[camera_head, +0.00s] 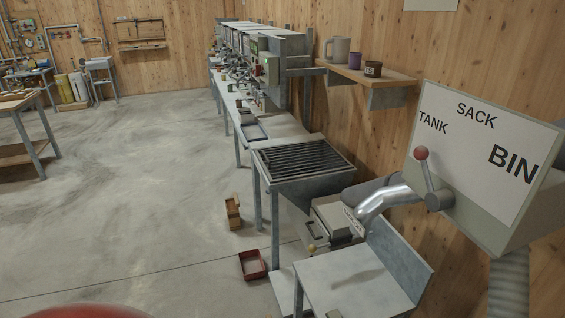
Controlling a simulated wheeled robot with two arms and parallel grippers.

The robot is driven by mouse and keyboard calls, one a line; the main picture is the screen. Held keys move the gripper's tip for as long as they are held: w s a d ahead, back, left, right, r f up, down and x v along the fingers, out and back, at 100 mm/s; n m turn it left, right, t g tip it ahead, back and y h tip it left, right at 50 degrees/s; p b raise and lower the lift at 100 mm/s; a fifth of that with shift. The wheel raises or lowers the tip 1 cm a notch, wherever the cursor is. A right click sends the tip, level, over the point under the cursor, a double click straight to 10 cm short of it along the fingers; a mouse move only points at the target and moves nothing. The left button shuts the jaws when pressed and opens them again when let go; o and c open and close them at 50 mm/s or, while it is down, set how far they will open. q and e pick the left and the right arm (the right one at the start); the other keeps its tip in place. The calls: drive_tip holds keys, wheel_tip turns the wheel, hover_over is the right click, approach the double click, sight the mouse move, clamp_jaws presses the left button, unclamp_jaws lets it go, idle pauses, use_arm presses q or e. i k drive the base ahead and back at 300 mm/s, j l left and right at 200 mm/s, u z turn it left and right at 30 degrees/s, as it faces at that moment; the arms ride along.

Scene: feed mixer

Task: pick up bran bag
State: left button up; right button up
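I cannot pick out a bran bag with certainty. Neither of my grippers is in view.
A control box (478,160) marked TANK, SACK and BIN, with a red-knobbed lever (421,154), is close at right. A grated hopper (303,160) and a metal stand (350,282) are below. A red tray (252,265) and brown box (233,212) lie on otherwise open floor.

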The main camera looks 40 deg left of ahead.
sight(232, 205)
drive_tip(key=u, duration=1.55)
